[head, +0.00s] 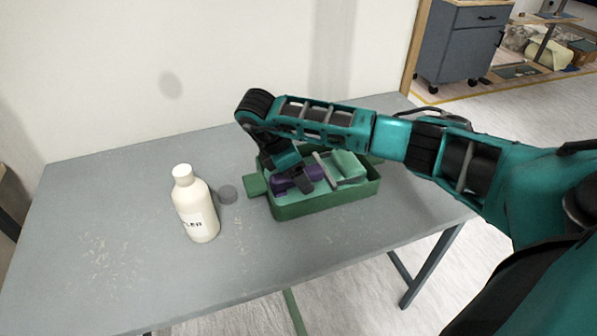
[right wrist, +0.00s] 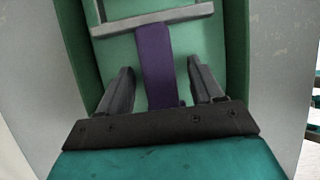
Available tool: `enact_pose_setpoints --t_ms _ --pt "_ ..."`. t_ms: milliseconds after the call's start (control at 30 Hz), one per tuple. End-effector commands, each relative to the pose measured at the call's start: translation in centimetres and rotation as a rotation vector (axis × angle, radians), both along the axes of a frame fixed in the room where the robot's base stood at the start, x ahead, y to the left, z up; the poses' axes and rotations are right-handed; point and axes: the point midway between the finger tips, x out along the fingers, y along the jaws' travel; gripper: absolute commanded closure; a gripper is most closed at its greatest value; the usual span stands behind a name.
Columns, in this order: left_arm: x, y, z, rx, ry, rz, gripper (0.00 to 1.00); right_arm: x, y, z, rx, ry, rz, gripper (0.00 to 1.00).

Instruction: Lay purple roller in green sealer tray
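The green sealer tray (head: 325,207) stands on the grey table. The purple roller's handle (head: 315,172) lies in the tray, partly hidden by my right gripper (head: 298,182). A grey frame and a pale green roll (head: 348,166) are at the tray's right side. In the right wrist view the purple handle (right wrist: 154,62) runs between the two fingers of the right gripper (right wrist: 160,66). The fingers are apart, with a gap on each side of the handle. The tray wall (right wrist: 77,45) shows there too. My left gripper is not in view.
A white bottle (head: 197,208) stands on the table (head: 100,240) left of the tray. The table's left part is clear. A wall (head: 180,60) is behind, and a grey cabinet (head: 460,45) stands far right.

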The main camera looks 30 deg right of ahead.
Motion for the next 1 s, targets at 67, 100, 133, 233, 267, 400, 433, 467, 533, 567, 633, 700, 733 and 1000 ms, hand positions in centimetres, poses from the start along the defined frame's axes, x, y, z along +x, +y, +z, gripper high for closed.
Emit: enact_pose_setpoints --t_ms 67,100,133,233,267,400,433,467,533,567,633,700,733,1000 --pt "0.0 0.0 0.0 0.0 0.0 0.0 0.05 0.0 0.0 0.0 0.0 0.0 0.0 0.34" --pt "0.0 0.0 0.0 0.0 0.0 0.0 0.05 0.0 0.0 0.0 0.0 0.0 0.0 0.34" --pt "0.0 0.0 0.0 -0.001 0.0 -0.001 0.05 0.0 0.0 0.0 0.0 0.0 0.0 0.34" --pt "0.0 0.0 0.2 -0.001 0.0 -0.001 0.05 0.0 0.0 0.2 0.0 0.0 0.0 0.34" --pt "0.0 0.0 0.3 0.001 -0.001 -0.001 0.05 0.0 0.0 0.4 0.0 -0.001 0.0 0.34" --pt "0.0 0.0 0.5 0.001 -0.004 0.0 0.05 0.3 0.7 1.9 0.001 -0.004 0.002 0.34" --pt "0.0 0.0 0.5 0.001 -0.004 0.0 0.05 0.3 0.9 2.5 0.002 -0.005 0.003 0.34" --pt "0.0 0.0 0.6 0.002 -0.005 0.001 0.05 0.4 1.1 3.0 0.001 -0.004 0.003 0.34" --pt "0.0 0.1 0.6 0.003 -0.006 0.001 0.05 0.6 1.8 4.5 0.002 -0.004 0.002 0.34" --pt "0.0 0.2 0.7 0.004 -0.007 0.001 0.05 0.6 2.0 5.1 0.003 -0.005 0.002 0.34" --pt "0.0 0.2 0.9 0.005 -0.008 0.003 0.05 0.8 2.6 6.7 0.002 -0.006 0.002 0.34" --pt "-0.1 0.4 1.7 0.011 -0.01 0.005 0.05 0.9 3.2 8.4 0.0 -0.006 0.002 0.34" --pt "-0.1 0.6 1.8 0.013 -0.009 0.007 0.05 0.9 3.4 8.8 -0.001 -0.004 0.002 0.34" --pt "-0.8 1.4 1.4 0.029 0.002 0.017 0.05 1.2 4.6 11.3 0.0 0.0 0.001 0.34"
